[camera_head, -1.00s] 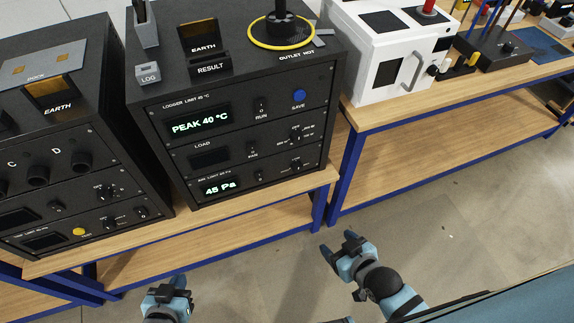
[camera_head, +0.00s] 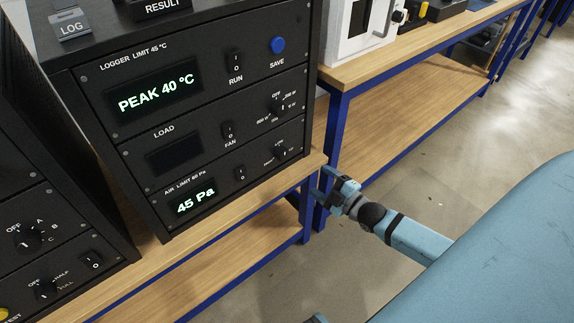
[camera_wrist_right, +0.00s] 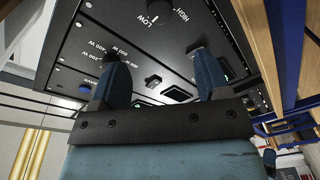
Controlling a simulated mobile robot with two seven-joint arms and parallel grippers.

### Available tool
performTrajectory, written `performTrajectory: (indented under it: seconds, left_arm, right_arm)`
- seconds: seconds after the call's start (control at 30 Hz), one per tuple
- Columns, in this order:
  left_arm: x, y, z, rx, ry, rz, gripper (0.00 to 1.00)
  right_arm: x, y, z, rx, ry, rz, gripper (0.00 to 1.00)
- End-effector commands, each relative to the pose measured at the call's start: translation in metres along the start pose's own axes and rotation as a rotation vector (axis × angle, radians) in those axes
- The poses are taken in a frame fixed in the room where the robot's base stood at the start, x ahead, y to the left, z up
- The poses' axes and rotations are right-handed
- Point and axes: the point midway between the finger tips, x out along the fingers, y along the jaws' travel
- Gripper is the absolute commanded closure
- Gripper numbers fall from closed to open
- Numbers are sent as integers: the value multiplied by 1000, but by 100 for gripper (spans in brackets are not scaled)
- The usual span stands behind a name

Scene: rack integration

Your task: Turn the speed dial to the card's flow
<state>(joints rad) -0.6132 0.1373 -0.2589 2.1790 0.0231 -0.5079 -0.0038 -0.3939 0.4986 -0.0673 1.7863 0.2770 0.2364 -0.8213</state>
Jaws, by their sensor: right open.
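The speed dial (camera_head: 283,157) is a small black knob at the right end of the rack's lowest panel, with LOW above it. My right gripper (camera_head: 328,184) is open and empty, to the right of the rack's front and apart from the dial. In the right wrist view, my two dark fingers (camera_wrist_right: 162,72) stand apart before the panel. The LOW label (camera_wrist_right: 152,20) and HIGH label (camera_wrist_right: 180,16) show past them. The dial's exact setting is too small to read. The card is not identifiable here.
The lowest panel's display (camera_head: 195,200) reads 45 Pa. Above are the load dial (camera_head: 276,104), a PEAK 40 °C display (camera_head: 155,97) and the blue SAVE button (camera_head: 278,45). A blue-framed bench (camera_head: 333,150) stands right of the rack. Floor is free in front.

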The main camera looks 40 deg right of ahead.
Motion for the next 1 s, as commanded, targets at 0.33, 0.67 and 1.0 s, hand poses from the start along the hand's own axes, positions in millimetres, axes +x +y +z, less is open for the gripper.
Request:
performTrajectory:
  seconds: [0.33,0.67,1.0]
  left_arm:
    - [1,3,0,-8,19,7,100]
    - [4,2,2,-13,28,11,100]
    - [1,2,-4,-13,42,13,100]
  right_arm:
    - [64,0,0,1,2,3,30]
    - [121,-1,0,2,0,0,30]
    - [134,0,-1,2,-1,-2,30]
